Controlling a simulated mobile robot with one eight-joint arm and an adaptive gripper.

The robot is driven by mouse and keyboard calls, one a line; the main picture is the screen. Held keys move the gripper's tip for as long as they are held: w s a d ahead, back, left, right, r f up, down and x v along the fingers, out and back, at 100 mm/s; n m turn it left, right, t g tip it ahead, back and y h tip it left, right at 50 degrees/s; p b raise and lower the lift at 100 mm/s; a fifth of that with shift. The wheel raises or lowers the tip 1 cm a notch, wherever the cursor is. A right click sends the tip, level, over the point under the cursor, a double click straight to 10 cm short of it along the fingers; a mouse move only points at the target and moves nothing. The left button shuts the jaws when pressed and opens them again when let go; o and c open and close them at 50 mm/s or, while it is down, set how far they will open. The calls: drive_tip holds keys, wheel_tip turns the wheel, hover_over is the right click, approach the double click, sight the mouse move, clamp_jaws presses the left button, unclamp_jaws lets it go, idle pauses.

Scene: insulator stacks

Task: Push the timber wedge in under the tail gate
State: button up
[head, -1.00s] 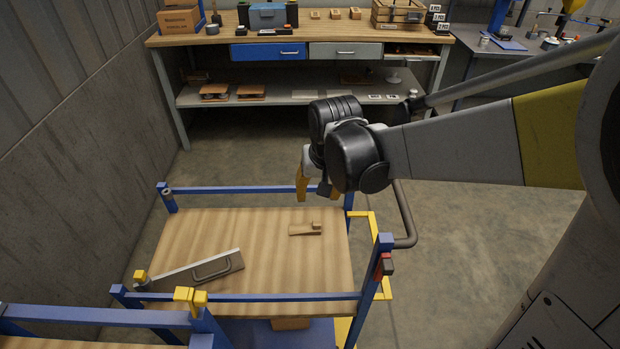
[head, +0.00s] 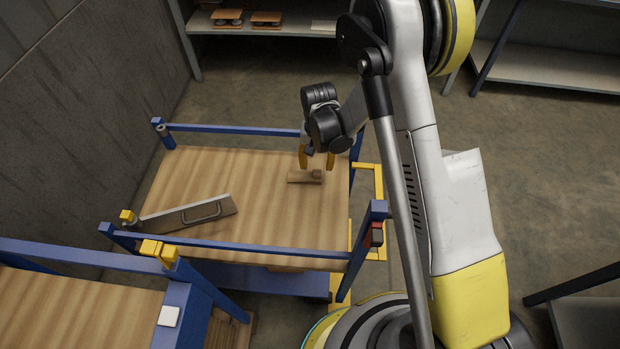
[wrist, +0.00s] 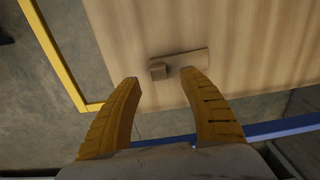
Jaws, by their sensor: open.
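The timber wedge (head: 303,177) lies on the wooden deck, a small flat piece with a raised block at its right end. My gripper (head: 316,160) is open and empty, pointing down just above that block. In the wrist view the wedge (wrist: 185,62) lies just beyond the fingertips, its block in line with the gap between the open fingers (wrist: 160,86). I see no contact. The tail gate (head: 187,214), a grey-edged panel with a bar handle, slants across the deck's front left from a corner post. Whether its lower edge touches the deck I cannot tell.
Blue rails frame the deck (head: 240,190) at the back and front. A yellow frame (head: 379,212) stands out on the right, near a post with a red and black part (head: 376,234). A second wooden deck (head: 75,320) is at the front left. The middle deck is clear.

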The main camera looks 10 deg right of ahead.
sight(317, 172)
wheel_tip(317, 172, down, 6)
drive_tip(key=b, duration=0.3)
drive_tip(key=shift+w+d+r, duration=0.1)
drive_tip(key=shift+d+r, duration=0.05)
drive_tip(key=shift+r, duration=0.1)
drive_tip(key=shift+c, duration=0.2)
clamp_jaws()
